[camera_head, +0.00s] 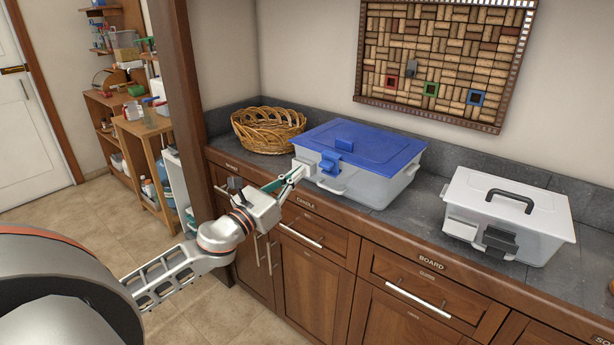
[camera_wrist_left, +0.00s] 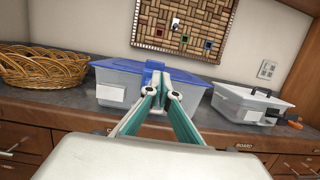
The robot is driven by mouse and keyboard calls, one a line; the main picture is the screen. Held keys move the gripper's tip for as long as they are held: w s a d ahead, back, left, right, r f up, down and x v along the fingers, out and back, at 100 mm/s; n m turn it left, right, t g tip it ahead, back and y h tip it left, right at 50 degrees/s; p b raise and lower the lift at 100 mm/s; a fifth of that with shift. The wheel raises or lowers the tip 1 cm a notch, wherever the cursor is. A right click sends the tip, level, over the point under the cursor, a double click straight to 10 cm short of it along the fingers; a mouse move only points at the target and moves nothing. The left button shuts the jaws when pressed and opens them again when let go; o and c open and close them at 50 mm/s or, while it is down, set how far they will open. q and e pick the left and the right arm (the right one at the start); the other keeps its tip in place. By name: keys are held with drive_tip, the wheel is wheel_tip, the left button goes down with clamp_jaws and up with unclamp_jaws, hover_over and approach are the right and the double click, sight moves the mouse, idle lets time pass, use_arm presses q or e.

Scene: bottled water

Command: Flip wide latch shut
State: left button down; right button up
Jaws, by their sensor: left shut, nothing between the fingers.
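A clear bin with a blue lid (camera_head: 360,146) stands on the dark counter, with a blue latch (camera_head: 331,162) on its front. A white case (camera_head: 510,208) with a black handle stands to its right. A wide dark grey latch (camera_head: 499,241) sticks out at the case's front. My left gripper (camera_head: 298,170) is shut and empty, in front of the blue-lidded bin near its latch. In the left wrist view its fingertips (camera_wrist_left: 161,88) overlap the blue latch (camera_wrist_left: 152,72); I cannot tell whether they touch it. My right gripper is not in view.
A wicker basket (camera_head: 268,130) stands left of the blue-lidded bin. Wooden drawers (camera_head: 405,287) with bar handles lie below the counter edge. A cork board (camera_head: 440,62) hangs on the wall. Bare counter (camera_head: 430,205) lies between the two boxes.

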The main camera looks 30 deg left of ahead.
use_arm(q)
drive_tip(key=s+r, duration=0.2)
drive_tip(key=s, duration=0.1)
drive_tip(key=shift+s+a+r, duration=0.1)
drive_tip(key=shift+s, duration=0.05)
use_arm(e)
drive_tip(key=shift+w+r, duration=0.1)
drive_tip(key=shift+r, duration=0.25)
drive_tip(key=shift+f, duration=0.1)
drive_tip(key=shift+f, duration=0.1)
